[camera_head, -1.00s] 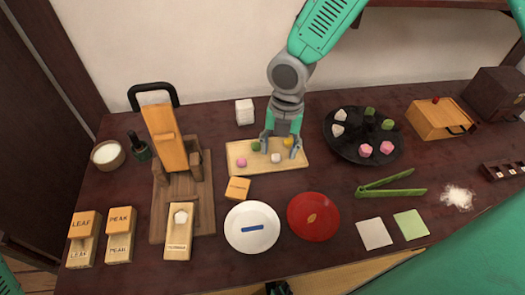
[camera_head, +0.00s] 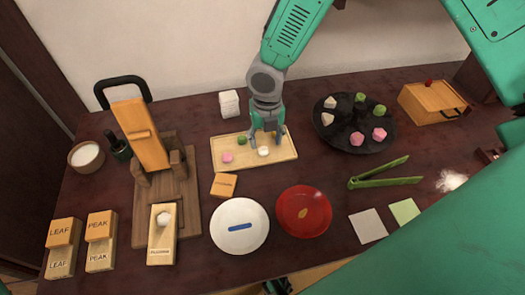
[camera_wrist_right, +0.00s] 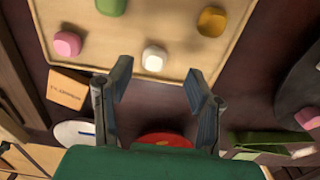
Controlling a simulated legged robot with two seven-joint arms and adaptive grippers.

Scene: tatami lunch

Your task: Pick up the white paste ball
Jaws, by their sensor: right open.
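The white paste ball (camera_head: 263,152) lies on a light wooden tray (camera_head: 222,163), near its front edge. My right gripper (camera_head: 264,142) is over the tray, just behind the ball in the head view. In the right wrist view the ball (camera_wrist_right: 154,58) lies just beyond the open, empty fingers (camera_wrist_right: 157,84), lined up between them. I cannot tell the exact height of the fingertips. Also on the tray are a pink ball (camera_wrist_right: 67,44), a green ball (camera_wrist_right: 111,6) and a yellow ball (camera_wrist_right: 211,21). My left gripper is not in view.
A wooden block (camera_head: 224,185), a white plate (camera_head: 240,247) and a red plate (camera_head: 303,228) lie in front of the tray. A dark round plate (camera_head: 382,137) with several sweets stands at its right. A white stack (camera_head: 229,104) stands behind. Green tongs (camera_head: 385,180) lie right.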

